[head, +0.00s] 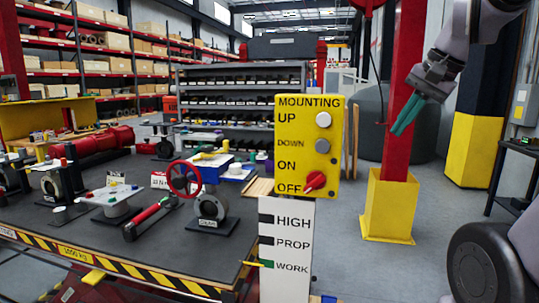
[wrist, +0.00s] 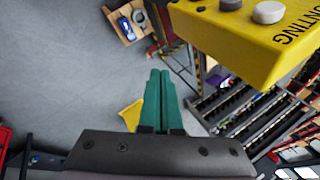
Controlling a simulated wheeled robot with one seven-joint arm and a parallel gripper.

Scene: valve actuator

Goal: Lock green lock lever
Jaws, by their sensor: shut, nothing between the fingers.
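My gripper (head: 403,122) has teal-green fingers pointing down and left, in the air right of the yellow control box and in front of the red column. In the wrist view its fingers (wrist: 160,90) lie together, shut and empty, over grey floor. My gripper is apart from both.
The yellow control box (head: 320,145) carries buttons and a red knob; it also fills the upper right of the wrist view (wrist: 245,38). The dark table (head: 110,235) holds valves and a red handwheel (head: 184,179). A red column (head: 400,75) stands on a yellow base. Floor between is clear.

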